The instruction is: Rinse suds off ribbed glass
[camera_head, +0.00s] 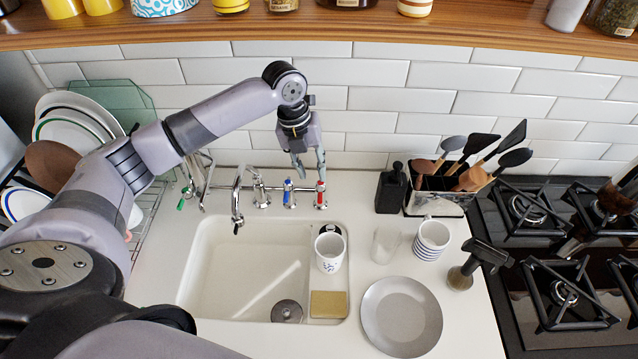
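A clear glass (385,243) stands upright on the white counter, just right of the sink. It is small and faint here, so I cannot make out ribs or suds. The white sink basin (240,265) is left of it. The main faucet (237,200) is at the back of the sink. Beside it stand a blue-marked tap (288,192) and a red-marked tap (320,194). My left gripper (310,170) points down just above these two taps, close to the red one. I cannot tell if it touches or grips it. My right gripper is out of view.
A white mug (330,252) and a sponge (329,304) sit at the sink's right side. A striped mug (431,240), grey plate (401,316), black-handled brush (470,268) and utensil holder (437,195) stand right. A dish rack is left, the hob (560,275) far right, a shelf (300,30) above.

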